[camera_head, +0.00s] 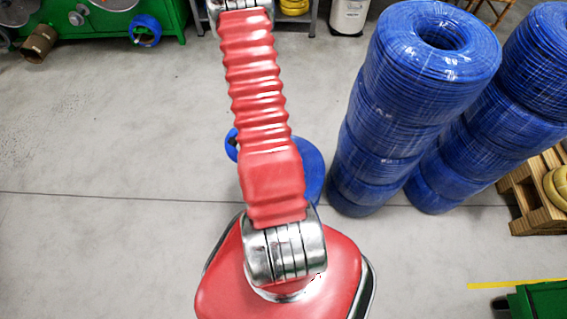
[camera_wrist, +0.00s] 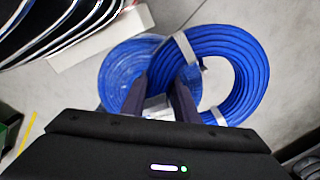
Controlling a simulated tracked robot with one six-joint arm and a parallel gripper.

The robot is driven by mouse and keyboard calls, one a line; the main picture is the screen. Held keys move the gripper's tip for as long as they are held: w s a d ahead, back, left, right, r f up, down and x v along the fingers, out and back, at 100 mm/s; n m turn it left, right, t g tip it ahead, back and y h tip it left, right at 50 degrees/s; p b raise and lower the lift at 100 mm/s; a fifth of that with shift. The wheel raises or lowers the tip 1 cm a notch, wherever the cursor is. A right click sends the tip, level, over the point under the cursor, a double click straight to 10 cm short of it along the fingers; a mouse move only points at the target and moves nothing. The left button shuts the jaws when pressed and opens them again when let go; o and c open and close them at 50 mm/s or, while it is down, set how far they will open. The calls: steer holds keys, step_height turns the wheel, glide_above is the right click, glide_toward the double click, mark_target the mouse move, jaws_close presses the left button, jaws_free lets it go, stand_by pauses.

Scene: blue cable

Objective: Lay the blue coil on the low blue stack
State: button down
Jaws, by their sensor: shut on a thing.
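A blue coil (camera_wrist: 248,65) with pale tape bands hangs in my gripper (camera_wrist: 160,98) in the wrist view. The dark fingers are shut on its near left side. The low blue stack (camera_wrist: 122,68) shows behind and to the left of the fingers, partly covered by the coil. In the head view the low stack (camera_head: 314,168) shows right of my red arm, and a bit of the held coil (camera_head: 231,145) shows left of it. The arm hides the gripper there. I cannot tell how high the coil is above the stack.
Tall blue cable stacks (camera_head: 415,80) stand close on the right in the head view, beside a wooden pallet (camera_head: 530,200). A green cabinet (camera_head: 175,15) stands at the far left and a white bin (camera_head: 349,15) at the back. The floor on the left is clear.

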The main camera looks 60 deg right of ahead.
steer(key=s+d+f+m, duration=0.3)
steer(key=s+m, duration=0.3)
steer(key=s, duration=0.4)
steer(key=shift+s+f+m, duration=0.15)
steer(key=shift+f+m, duration=0.25)
steer(key=shift+f, duration=0.1)
steer(key=shift+d+f, duration=0.1)
steer(key=shift+f, duration=2.8)
steer(key=shift+f, duration=0.1)
steer(key=shift+f, duration=2)
steer(key=c, duration=1.4)
jaws_free()
